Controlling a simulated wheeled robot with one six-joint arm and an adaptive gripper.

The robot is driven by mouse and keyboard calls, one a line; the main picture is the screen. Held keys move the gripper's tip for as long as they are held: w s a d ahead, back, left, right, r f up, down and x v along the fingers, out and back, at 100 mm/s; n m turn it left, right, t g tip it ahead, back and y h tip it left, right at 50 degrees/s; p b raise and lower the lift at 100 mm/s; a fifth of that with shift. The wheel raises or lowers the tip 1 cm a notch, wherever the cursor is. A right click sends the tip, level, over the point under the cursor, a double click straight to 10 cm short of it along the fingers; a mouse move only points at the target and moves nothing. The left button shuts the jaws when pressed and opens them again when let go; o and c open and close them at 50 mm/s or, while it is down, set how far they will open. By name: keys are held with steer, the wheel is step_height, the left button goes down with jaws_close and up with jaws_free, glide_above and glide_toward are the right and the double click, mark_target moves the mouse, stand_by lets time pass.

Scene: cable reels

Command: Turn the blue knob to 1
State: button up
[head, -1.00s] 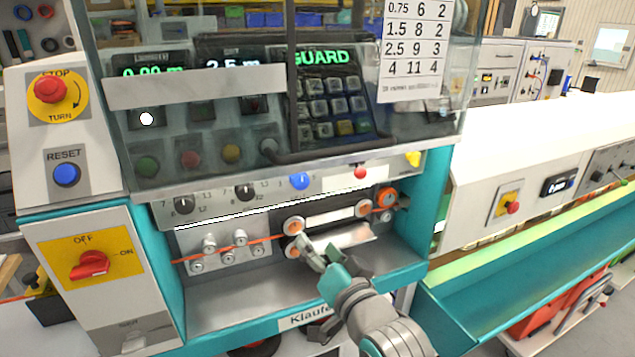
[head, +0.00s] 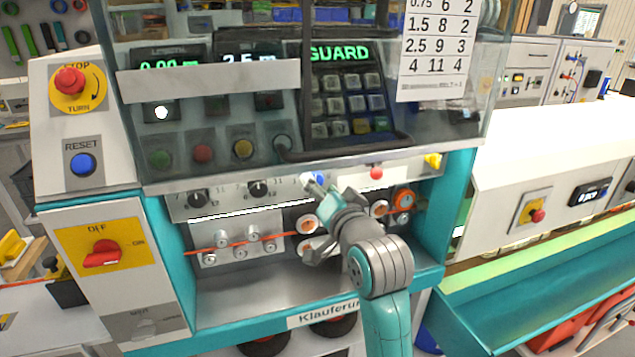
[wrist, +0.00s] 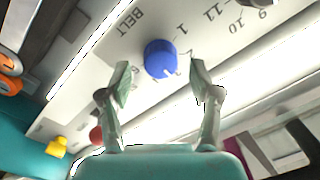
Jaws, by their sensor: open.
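The blue knob (wrist: 160,56) sits on the pale panel strip in the wrist view, beside the word BELT and a ring of numbers. Its white pointer mark faces the lower right of that picture, away from the 1. In the head view the blue knob (head: 319,178) is mostly hidden behind my gripper (head: 314,186). In the wrist view my gripper (wrist: 160,76) is open, with one finger to each side of the knob and a gap on both sides. I cannot tell whether the fingertips reach past the knob's face.
Two black knobs (head: 258,188) are on the same strip, to the left. A red button (head: 376,173) and a yellow part (head: 433,160) are to the right. The clear guard's handle bar (head: 345,150) is just above. Rollers (head: 379,208) and an orange cable lie below.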

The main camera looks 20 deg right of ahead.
steer(key=shift+w+a, duration=0.1)
steer(key=shift+w, duration=1)
steer(key=c, duration=1.1)
steer(key=shift+c, duration=0.2)
steer(key=shift+n, duration=0.3)
steer(key=n, duration=0.9)
steer(key=n+h, duration=0.1)
steer(key=n, duration=0.8)
steer(key=shift+a+n+g, duration=0.1)
steer(key=shift+n+g, duration=0.2)
